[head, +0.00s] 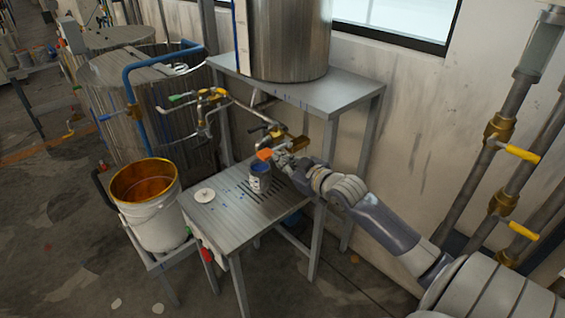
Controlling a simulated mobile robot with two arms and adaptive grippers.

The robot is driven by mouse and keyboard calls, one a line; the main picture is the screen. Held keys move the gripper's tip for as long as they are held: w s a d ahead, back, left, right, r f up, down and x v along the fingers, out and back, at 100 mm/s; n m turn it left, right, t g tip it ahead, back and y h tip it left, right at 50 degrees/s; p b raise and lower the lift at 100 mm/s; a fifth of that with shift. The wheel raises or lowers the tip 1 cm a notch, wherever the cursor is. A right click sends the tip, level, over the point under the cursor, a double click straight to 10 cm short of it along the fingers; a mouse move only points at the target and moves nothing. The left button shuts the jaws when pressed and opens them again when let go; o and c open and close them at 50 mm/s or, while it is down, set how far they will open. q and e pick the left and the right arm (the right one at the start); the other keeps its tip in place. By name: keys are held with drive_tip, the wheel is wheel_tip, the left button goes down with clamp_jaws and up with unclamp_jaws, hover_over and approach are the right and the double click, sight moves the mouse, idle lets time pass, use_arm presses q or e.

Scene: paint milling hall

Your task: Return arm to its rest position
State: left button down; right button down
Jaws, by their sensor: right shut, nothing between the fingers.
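My right arm reaches in from the lower right over the small metal table (215,222). My right gripper (279,157) is shut and empty, beside an orange piece near the brass valve. A small can (260,177) with blue inside stands upright on the slatted part of the table, just below and left of the gripper. I cannot tell whether the gripper touches the orange piece. My left gripper is out of view.
A white bucket (153,222) with orange inside stands left of the table. A round white lid (204,195) lies on the table. A steel tank (290,45) stands on a higher shelf (345,92) behind. Pipes with yellow handles (522,154) rise at right.

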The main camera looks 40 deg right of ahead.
idle(0.3)
drive_tip(key=s+f+m+g+h+b, duration=0.15)
drive_tip(key=s+f, duration=0.25)
drive_tip(key=f, duration=0.9)
drive_tip(key=s+f+g, duration=0.3)
drive_tip(key=s+f, duration=0.2)
drive_tip(key=f, duration=0.8)
drive_tip(key=s+f+m+g, duration=0.15)
drive_tip(key=s+f, duration=0.25)
drive_tip(key=f, duration=0.8)
drive_tip(key=s+a+f+g+b, duration=0.15)
drive_tip(key=s+a+f, duration=0.25)
drive_tip(key=s+f, duration=0.5)
drive_tip(key=s+a+f+g, duration=0.3)
drive_tip(key=s+a+f, duration=0.2)
drive_tip(key=s+f, duration=0.3)
drive_tip(key=s+a+f+g, duration=0.1)
drive_tip(key=s+a+f, duration=0.2)
drive_tip(key=s, duration=0.3)
drive_tip(key=s+a+f+n+g+y, duration=0.1)
drive_tip(key=s+a+f, duration=0.1)
drive_tip(key=s+a, duration=0.2)
drive_tip(key=s+a+f+g, duration=0.2)
drive_tip(key=s+a+f, duration=0.1)
drive_tip(key=s, duration=0.7)
drive_tip(key=shift+a+f+n+b, duration=0.25)
drive_tip(key=shift+f+n+b, duration=0.05)
drive_tip(key=shift+f, duration=0.05)
drive_tip(key=shift+s+y, duration=0.1)
drive_tip(key=shift+y, duration=0.15)
